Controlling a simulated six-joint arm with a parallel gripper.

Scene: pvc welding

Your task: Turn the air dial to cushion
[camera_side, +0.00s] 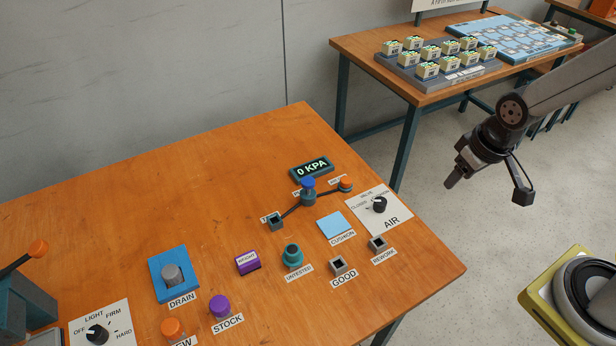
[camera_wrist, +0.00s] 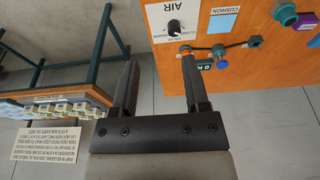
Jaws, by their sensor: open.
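The air dial (camera_side: 380,205) is a black knob on a white plate marked AIR (camera_side: 392,222), near the table's right edge. Small position labels sit around it, including one reading CLOSED on its left. A light mark on the knob seems to face that left side, but it is too small to be sure. The dial also shows in the wrist view (camera_wrist: 175,28), upside down. My gripper (camera_side: 487,187) is open and empty, up and to the right of the dial, apart from it. Its two fingers also show in the wrist view (camera_wrist: 160,65).
A display reading 0 KPA (camera_side: 311,169) and a pipe fitting with a blue cap (camera_side: 308,186) stand left of the dial. A blue cushion pad (camera_side: 332,225) and the rework socket (camera_side: 377,244) are close by. A back table (camera_side: 350,48) holds several small blocks.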

